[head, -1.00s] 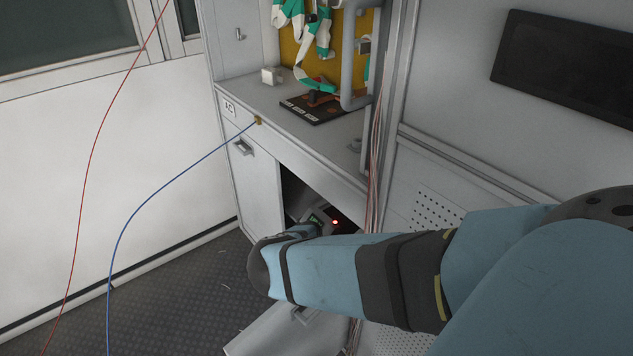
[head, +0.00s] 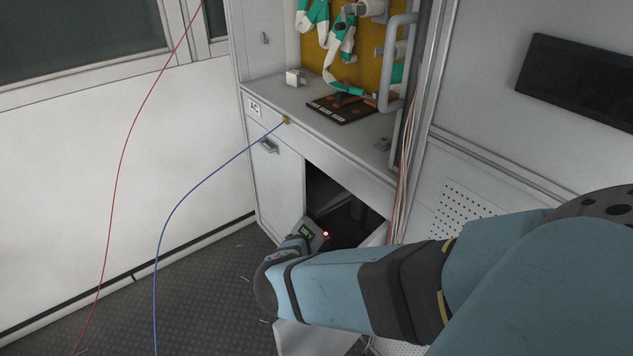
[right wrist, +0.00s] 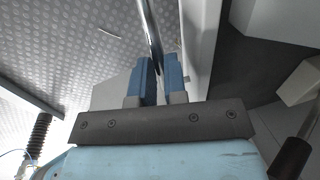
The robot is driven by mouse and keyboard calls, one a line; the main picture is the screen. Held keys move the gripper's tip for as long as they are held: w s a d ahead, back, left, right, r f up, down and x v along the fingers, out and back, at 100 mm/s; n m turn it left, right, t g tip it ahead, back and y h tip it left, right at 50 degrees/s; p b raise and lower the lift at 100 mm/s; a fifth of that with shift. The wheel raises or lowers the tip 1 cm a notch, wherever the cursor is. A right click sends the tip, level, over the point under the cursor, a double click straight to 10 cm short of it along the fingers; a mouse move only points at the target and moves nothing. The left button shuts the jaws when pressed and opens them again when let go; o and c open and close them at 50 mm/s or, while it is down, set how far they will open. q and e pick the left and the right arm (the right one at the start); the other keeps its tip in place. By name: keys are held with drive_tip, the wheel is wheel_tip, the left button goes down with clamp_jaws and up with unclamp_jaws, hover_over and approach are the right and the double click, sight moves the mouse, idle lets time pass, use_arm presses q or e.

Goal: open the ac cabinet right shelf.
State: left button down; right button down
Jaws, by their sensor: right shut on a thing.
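The AC cabinet (head: 318,150) stands in the middle of the head view, marked by an AC label (head: 254,108). Its left lower door (head: 277,185) is closed. The right lower compartment (head: 340,200) stands open, with a dark inside. The right door (head: 305,338) is swung outward and shows below my right arm; the arm hides most of it. In the right wrist view my right gripper (right wrist: 160,78) is shut on a shiny metal bar, the door handle (right wrist: 149,35). The right gripper's fingers are hidden in the head view. My left gripper is not in view.
A blue cable (head: 180,205) and a red cable (head: 122,175) hang at the left. A bundle of wires (head: 404,165) runs down the cabinet's right side. A black plate (head: 340,109) lies on the counter. The patterned floor (head: 200,290) at the left is clear.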

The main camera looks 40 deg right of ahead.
use_arm(q)
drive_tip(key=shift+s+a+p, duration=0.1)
drive_tip(key=shift+p, duration=0.45)
use_arm(e)
drive_tip(key=w+a, duration=0.1)
drive_tip(key=a, duration=1)
drive_tip(key=shift+a, duration=0.35)
drive_tip(key=c, duration=1.4)
unclamp_jaws()
drive_tip(key=shift+c, duration=0.2)
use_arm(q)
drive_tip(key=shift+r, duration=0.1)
